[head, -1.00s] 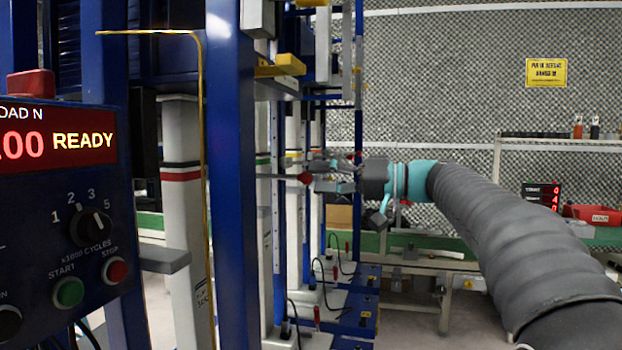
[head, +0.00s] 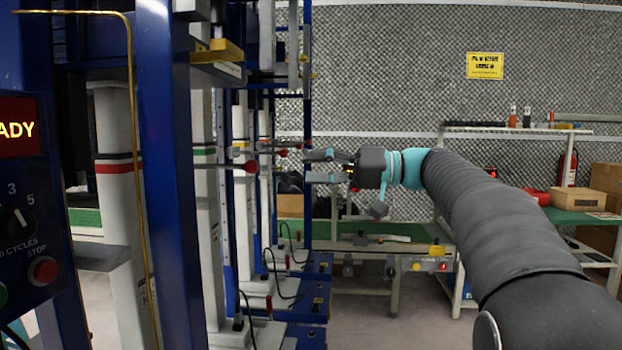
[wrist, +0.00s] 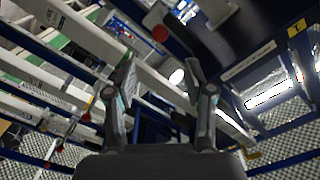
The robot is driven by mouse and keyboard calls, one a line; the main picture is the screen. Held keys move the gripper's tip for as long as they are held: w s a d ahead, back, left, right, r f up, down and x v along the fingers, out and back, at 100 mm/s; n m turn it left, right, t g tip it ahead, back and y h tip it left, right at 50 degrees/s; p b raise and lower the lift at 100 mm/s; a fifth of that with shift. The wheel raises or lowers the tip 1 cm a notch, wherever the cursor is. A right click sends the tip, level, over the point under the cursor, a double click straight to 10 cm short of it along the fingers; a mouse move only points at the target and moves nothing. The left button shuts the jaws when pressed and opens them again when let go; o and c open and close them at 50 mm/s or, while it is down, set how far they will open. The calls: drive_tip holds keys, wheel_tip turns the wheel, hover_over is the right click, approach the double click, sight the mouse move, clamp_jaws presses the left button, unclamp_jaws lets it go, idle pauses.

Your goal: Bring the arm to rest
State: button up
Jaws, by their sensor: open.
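My gripper (head: 322,166) is at the end of my grey-sleeved arm, in the middle of the head view. Its jaws point left toward the row of test stands and are apart with nothing between them. In the wrist view my gripper (wrist: 158,88) shows two spread fingers, with a pale beam and blue frame parts beyond them. The arm stretches from the lower right of the head view, roughly level at its end. I cannot tell the exact gap between the fingertips and the stands.
Blue-framed test stands (head: 165,180) with red-tipped levers (head: 250,167) fill the left. A control panel (head: 25,200) is at the near left. A green-topped bench (head: 400,228) and a shelf (head: 520,129) stand behind. A cardboard box (head: 590,182) is at the right. Floor shows below the gripper.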

drive_tip(key=w+d+f+m+t+h, duration=0.25)
drive_tip(key=f+m+h, duration=0.35)
drive_tip(key=f, duration=0.8)
drive_tip(key=s+d+f+m+h, duration=0.2)
drive_tip(key=s+f+m+h, duration=0.15)
drive_tip(key=f, duration=0.55)
drive_tip(key=s+d+f+n+h, duration=0.1)
drive_tip(key=s+f, duration=0.3)
drive_tip(key=s, duration=0.5)
drive_tip(key=s+d+f+n+h, duration=0.1)
drive_tip(key=s+f+h, duration=0.3)
drive_tip(key=s, duration=0.6)
drive_tip(key=s+d+f+n+h, duration=0.1)
drive_tip(key=s+d+f+h, duration=0.2)
drive_tip(key=s, duration=0.7)
drive_tip(key=shift+f+p, duration=0.45)
drive_tip(key=shift+f, duration=0.35)
